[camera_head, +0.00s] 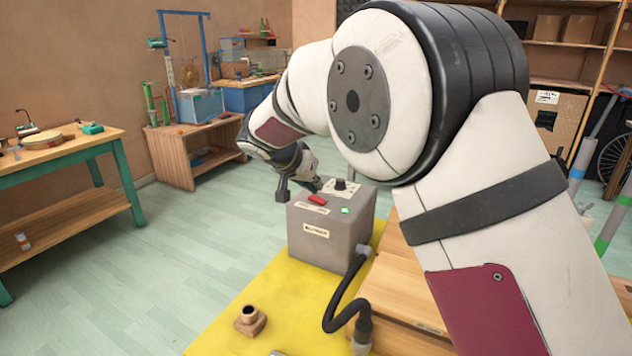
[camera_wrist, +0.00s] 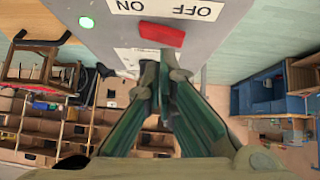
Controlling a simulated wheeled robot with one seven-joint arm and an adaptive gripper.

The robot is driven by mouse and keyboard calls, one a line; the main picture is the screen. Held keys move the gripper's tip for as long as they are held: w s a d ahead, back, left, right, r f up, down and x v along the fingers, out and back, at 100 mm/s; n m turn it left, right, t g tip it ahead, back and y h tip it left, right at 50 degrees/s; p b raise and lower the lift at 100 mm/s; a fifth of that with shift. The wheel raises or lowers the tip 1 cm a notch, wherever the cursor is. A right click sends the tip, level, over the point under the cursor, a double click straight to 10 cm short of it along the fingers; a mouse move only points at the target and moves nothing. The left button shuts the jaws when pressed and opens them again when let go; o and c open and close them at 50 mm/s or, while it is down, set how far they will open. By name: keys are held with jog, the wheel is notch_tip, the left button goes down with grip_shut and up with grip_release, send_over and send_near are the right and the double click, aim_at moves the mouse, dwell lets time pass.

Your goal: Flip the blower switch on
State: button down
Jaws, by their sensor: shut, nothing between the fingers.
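The grey blower box (camera_head: 325,238) stands on a yellow surface. A red rocker switch (camera_head: 317,200) is on its top, with a small bright green light (camera_head: 345,210) nearby. In the wrist view the red switch (camera_wrist: 162,33) lies beside an upside-down ON and OFF label (camera_wrist: 170,8); the green light (camera_wrist: 86,22) glows to the left. My gripper (camera_wrist: 164,66) is shut and empty, its fingertips just below the switch in that view. Contact cannot be told. In the head view my gripper (camera_head: 314,186) is small and low over the box top. Which way the switch is tipped is unclear.
A black knob (camera_head: 340,184) stands on the box top near my gripper. A black hose (camera_head: 340,312) runs from the box across the yellow surface (camera_head: 290,315). A workbench (camera_head: 65,152) stands left; open floor lies between.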

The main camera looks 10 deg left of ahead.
jog(key=shift+w+f, duration=0.15)
jog(key=shift+f, duration=0.35)
jog(key=v, duration=0.9)
jog(key=shift+w+r, duration=0.15)
jog(key=shift+r, duration=0.05)
jog(key=shift+d, duration=0.1)
jog(key=shift+r+p, duration=0.15)
jog(key=shift+p, duration=0.15)
jog(key=s+d+r+g+p, duration=0.1)
jog(key=s+d+r+p, duration=0.1)
jog(key=s+d+r, duration=0.35)
jog(key=s+d+r+n+g+y+p, duration=0.1)
jog(key=s+d+r+p, duration=0.2)
jog(key=s+d, duration=0.5)
jog(key=s+d+r+g+p, duration=0.2)
jog(key=s+d+r, duration=0.2)
jog(key=d, duration=0.6)
jog(key=s+d+f+n+y+p, duration=0.1)
jog(key=s+d, duration=0.3)
jog(key=s, duration=0.9)
jog(key=s+d+f+n+y+p, duration=0.1)
jog(key=s+d+p, duration=0.3)
jog(key=s, duration=0.9)
jog(key=shift+n+y, duration=0.3)
jog(key=shift+y, duration=0.1)
